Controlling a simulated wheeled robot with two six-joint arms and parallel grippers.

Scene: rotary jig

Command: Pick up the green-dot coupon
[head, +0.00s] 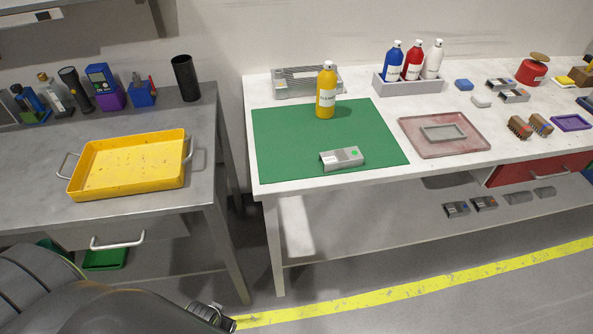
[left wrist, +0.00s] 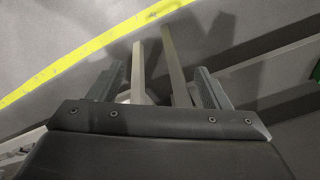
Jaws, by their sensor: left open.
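The green-dot coupon (head: 338,161) is a grey metal block with a green dot on its top. It lies near the front edge of the green mat (head: 285,150) on the white table. My left gripper (head: 222,318) is low at the bottom of the head view, in front of and below the tables, far from the coupon. In the left wrist view my left gripper (left wrist: 160,82) has its fingers apart, with floor and table legs behind it. The coupon does not show in that view. My right gripper is in neither view.
A yellow bottle (head: 326,92) stands on the mat behind the coupon. A reddish tray (head: 472,138) lies right of the mat. Other coupons (head: 456,209) lie on the lower shelf. A steel table with a yellow tray (head: 92,182) stands left, across a gap.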

